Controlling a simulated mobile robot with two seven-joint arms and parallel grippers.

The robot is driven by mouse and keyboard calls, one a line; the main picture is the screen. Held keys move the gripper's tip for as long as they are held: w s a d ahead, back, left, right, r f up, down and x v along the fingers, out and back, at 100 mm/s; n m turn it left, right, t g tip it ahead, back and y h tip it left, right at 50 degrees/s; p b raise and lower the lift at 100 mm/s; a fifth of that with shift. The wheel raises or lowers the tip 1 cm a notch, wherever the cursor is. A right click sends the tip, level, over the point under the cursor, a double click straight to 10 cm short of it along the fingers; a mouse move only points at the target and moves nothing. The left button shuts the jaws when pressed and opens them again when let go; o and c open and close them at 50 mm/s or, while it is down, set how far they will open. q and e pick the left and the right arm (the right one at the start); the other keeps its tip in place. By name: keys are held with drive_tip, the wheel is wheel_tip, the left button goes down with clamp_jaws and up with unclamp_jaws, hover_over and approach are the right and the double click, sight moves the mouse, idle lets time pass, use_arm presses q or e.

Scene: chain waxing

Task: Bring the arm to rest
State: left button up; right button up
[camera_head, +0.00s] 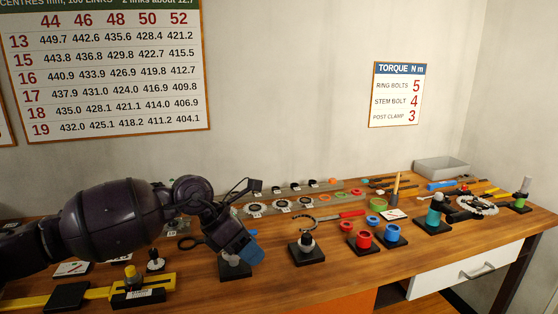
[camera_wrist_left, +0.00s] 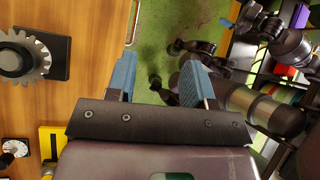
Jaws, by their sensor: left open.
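My left arm comes in from the left over the workbench (camera_head: 330,285). My left gripper (camera_head: 243,250) has blue fingertips and hangs tilted down above the front part of the bench, in front of a black stand that it partly hides. In the left wrist view, the two blue fingers of the left gripper (camera_wrist_left: 160,80) are apart with nothing between them, and green floor shows beyond.
A toothed cog (camera_wrist_left: 22,60) on a black base stands beside the left gripper. Bare wood lies along the front edge.

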use_arm(q)
drive_tip(key=s+d+r+n+t+h, duration=0.1)
drive_tip(key=s+d+r+n+h, duration=0.1)
drive_tip(key=d+r+n+h, duration=0.55)
drive_tip(key=w+a+f+n+t, duration=0.25)
drive_tip(key=a+n+t, duration=0.55)
drive_tip(key=n+t, duration=0.8)
drive_tip(key=s+a+f+n+g+y, duration=0.1)
drive_tip(key=s+a+f+n+y, duration=0.2)
drive_tip(key=a+f+n+y, duration=0.55)
drive_tip(key=s+a+f+n+y, duration=0.3)
drive_tip(key=s+a+f+n, duration=0.15)
drive_tip(key=f+n, duration=0.7)
drive_tip(key=s+a+f+n+g+y, duration=0.2)
drive_tip(key=s+a+f, duration=0.2)
drive_tip(key=s+f, duration=0.4)
drive_tip(key=s+a+f+n+g+y, duration=0.2)
drive_tip(key=s+a+f+g, duration=0.1)
drive_tip(key=s+f, duration=0.5)
drive_tip(key=s+a, duration=0.1)
drive_tip(key=s, duration=0.2)
drive_tip(key=shift+s+f, duration=0.25)
drive_tip(key=shift+f, duration=0.05)
drive_tip(key=shift+n, duration=0.25)
